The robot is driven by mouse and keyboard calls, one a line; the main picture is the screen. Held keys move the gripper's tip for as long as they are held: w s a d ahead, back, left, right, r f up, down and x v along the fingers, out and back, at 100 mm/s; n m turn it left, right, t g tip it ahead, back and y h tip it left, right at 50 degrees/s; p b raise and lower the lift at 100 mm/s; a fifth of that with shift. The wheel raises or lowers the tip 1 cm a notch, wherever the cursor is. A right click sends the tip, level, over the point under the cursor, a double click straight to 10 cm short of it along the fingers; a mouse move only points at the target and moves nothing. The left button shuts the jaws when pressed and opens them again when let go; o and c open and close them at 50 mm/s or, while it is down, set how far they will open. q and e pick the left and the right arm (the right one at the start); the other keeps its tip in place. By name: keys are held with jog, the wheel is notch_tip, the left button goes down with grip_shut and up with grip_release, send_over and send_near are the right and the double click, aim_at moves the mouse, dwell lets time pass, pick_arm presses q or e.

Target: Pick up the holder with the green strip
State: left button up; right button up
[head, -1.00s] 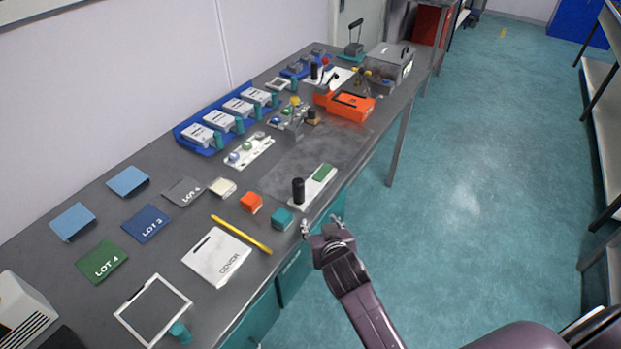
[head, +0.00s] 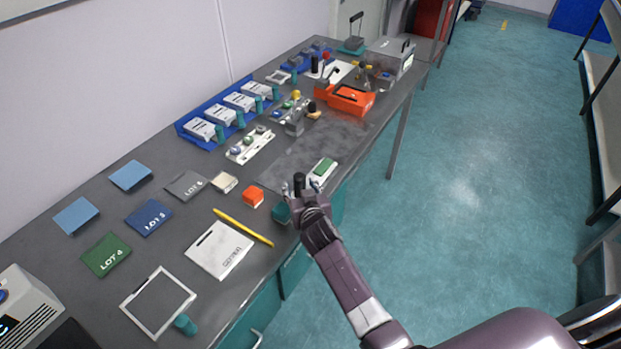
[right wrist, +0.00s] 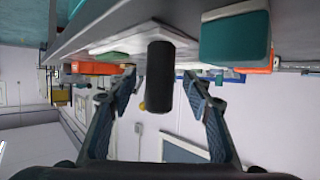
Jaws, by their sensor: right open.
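The holder is a white plate with a green strip (head: 323,167) on its far end and a black upright handle (head: 299,183) on its near end. It lies on the grey bench by the front edge. My right gripper (head: 300,190) is open at the handle and hides the plate's near part. In the right wrist view the black handle (right wrist: 159,78) stands between the two spread fingers of the gripper (right wrist: 160,98), with gaps on both sides. My left gripper is not in view.
A teal block (head: 281,213) sits close beside my right gripper, and an orange block (head: 253,196) lies left of it. A yellow pencil-like stick (head: 243,228) and a white cover plate (head: 219,250) lie nearer. The dark mat (head: 310,150) behind the holder is mostly bare.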

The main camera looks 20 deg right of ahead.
jog(key=shift+x, duration=0.95)
grip_shut()
